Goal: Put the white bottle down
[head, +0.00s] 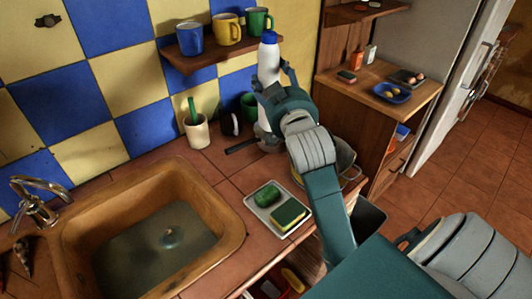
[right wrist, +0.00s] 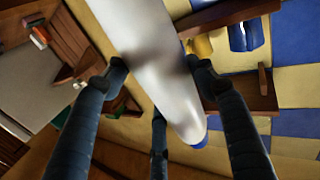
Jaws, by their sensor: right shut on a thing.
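The white bottle (head: 268,68) with a blue cap is upright near the tiled back wall in the head view, in front of the right end of the mug shelf. My right gripper (head: 272,90) is shut on its body, with the cap above the fingers. In the right wrist view the white bottle (right wrist: 165,65) runs between the fingers of the right gripper (right wrist: 158,78), its blue cap at the lower end. The gripper partly hides the bottle's lower part, so I cannot tell whether its base touches the counter. My left gripper is not in view.
A sink (head: 165,235) is at the left. A tray (head: 270,222) with a sponge and green soap lies on the front counter. A white cup (head: 197,132) and green mug (head: 249,106) stand at the back. The shelf (head: 195,62) holds three mugs.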

